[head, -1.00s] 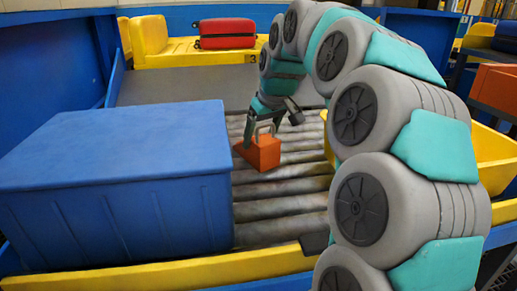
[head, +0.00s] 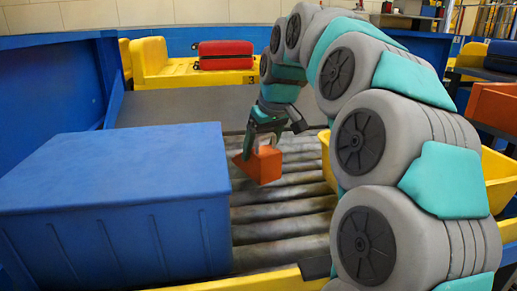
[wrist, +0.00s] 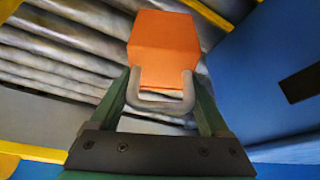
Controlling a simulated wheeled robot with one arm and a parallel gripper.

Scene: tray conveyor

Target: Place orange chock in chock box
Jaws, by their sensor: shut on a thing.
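The orange chock (head: 262,168) is a wedge-shaped block with a grey loop handle (wrist: 160,103). My gripper (head: 264,138) is shut on that handle, with a finger at each side in the wrist view. The chock hangs tilted, seemingly a little above the conveyor rollers, right of the large blue box. A yellow bin (head: 497,168) stands at the right, partly hidden behind my arm; its inside is mostly out of sight. I cannot tell for certain that it is the chock box.
The large blue box (head: 110,165) covers the left of the roller conveyor (head: 285,205). A yellow rail (head: 240,283) runs along the near edge. A red suitcase (head: 224,55) lies on a yellow tray behind. An orange container (head: 494,106) stands at the far right.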

